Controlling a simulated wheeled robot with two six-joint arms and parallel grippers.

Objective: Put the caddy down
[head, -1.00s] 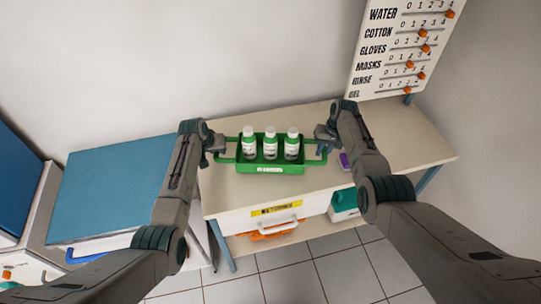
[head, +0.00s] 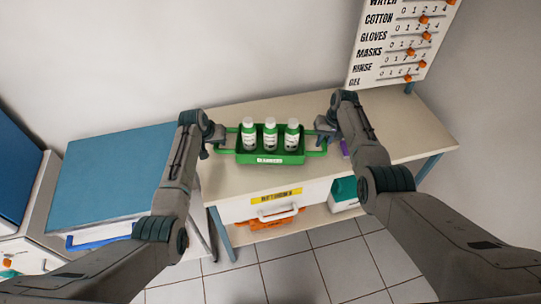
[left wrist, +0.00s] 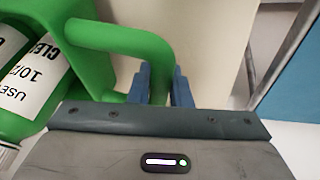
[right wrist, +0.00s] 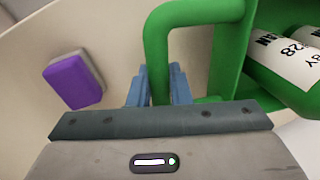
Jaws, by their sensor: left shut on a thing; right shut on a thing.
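The green caddy (head: 286,158) is level over the worktop (head: 225,181), with three white-capped green bottles (head: 270,135) upright in it. Whether its base touches the worktop or is slightly above it, I cannot tell. My left gripper (head: 218,140) is shut on the caddy's left handle, which also shows in the left wrist view (left wrist: 135,38). My right gripper (head: 322,138) is shut on the right handle, which also shows in the right wrist view (right wrist: 190,14). The fingertips are partly hidden by the handles.
A purple and grey block (right wrist: 75,82) lies on the worktop beside the right handle. A drawer with a yellow label (head: 276,196) is below the front edge. A teal and white container (head: 343,190) is on the lower shelf. A slider board (head: 405,45) stands behind right.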

